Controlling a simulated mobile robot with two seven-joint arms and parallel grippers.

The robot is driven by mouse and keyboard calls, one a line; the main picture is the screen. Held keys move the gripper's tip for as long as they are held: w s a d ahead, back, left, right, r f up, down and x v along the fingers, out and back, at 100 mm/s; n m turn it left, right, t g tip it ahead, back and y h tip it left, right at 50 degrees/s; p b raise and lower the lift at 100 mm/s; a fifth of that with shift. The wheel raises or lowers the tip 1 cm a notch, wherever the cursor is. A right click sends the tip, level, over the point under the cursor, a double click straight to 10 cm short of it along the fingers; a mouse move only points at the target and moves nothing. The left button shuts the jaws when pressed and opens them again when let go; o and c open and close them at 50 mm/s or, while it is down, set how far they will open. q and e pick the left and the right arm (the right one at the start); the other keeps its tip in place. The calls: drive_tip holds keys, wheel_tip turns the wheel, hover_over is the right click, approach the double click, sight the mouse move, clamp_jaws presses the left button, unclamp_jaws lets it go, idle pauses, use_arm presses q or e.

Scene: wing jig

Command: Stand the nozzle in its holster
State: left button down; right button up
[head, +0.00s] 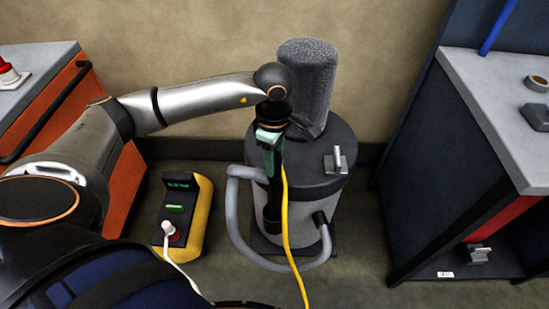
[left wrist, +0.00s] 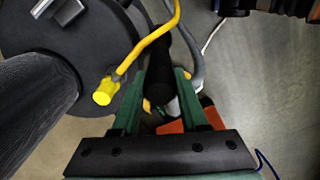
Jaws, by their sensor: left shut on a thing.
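The nozzle (head: 274,195) is a black tube that hangs roughly upright in front of the grey vacuum drum. It also shows in the left wrist view (left wrist: 159,68), between the green fingers. My left gripper (head: 269,142) is shut on the nozzle near its upper part. The nozzle's lower end is wider and dark, low against the drum's front. I cannot make out the holster apart from this dark shape, nor tell whether the nozzle is seated in it. My right gripper is not in view.
The vacuum drum (head: 306,214) has a dark lid, a tall grey filter (head: 306,80) and a metal latch (head: 339,160). A grey hose (head: 234,215) loops around its front. A yellow cable (head: 286,215) hangs beside the nozzle. A yellow-black box (head: 193,228) stands left; a bench (head: 500,120) right.

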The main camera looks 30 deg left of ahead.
use_arm(q)
drive_tip(key=shift+f, duration=0.1)
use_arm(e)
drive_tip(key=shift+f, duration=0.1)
use_arm(q)
drive_tip(key=shift+f+b, duration=2)
drive_tip(key=shift+f, duration=0.15)
drive_tip(key=shift+c, duration=1.8)
unclamp_jaws()
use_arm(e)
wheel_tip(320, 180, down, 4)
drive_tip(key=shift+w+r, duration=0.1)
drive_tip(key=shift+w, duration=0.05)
use_arm(q)
wheel_tip(320, 180, up, 13)
drive_tip(key=shift+p, duration=0.7)
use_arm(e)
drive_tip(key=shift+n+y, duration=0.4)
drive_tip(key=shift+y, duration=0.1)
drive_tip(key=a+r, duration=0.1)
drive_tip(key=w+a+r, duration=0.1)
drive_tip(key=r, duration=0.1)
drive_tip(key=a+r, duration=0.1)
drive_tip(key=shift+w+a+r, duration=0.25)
